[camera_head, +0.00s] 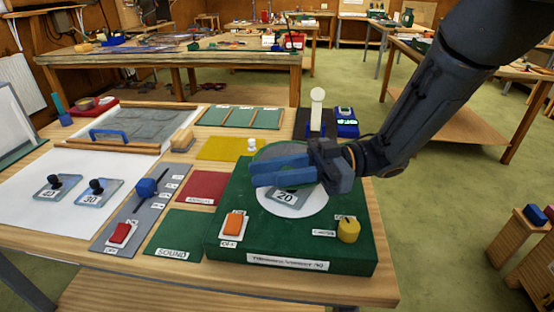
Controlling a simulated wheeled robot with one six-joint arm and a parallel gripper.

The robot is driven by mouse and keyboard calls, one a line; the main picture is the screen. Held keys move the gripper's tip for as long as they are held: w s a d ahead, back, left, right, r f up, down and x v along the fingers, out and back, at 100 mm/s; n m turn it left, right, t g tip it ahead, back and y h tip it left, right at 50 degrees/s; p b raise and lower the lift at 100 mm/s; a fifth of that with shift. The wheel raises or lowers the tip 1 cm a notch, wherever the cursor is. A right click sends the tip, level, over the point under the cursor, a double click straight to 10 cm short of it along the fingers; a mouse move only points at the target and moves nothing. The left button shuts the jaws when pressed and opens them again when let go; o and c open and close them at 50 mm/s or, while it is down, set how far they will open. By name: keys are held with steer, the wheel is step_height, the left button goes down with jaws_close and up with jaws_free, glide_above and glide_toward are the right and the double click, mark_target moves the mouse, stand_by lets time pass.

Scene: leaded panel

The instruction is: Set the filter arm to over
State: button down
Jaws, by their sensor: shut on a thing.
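A dark green box (290,252) stands at the table's front right. On its top is a white disc (283,208) bearing a grey tile marked 20 (285,197). The filter arm's greenish round piece (278,150) shows just behind my fingers, above or at the far edge of the disc. My gripper (264,174) reaches in from the right, its blue fingers pointing left over the disc. It is shut on the filter arm; the fingers hide the held part and most of the arm. I cannot tell the arm's exact setting.
An orange switch (233,224) and a yellow knob (348,230) sit on the box's front corners. Tiles marked 40 (52,192) and 30 (96,197) lie on white paper.

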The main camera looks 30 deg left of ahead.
steer(key=shift+s+d+n+g+h, duration=0.3)
steer(key=shift+s+d+h, duration=0.1)
steer(key=shift+d, duration=0.2)
steer(key=shift+w, duration=0.1)
steer(key=c, duration=1.5)
jaws_free()
steer(key=shift+d, duration=0.1)
steer(key=shift+w, duration=0.15)
steer(key=b+v, duration=0.2)
steer(key=v, duration=0.5)
steer(key=shift+w+d, duration=0.15)
steer(key=shift+d, duration=0.1)
steer(key=shift+r, duration=0.1)
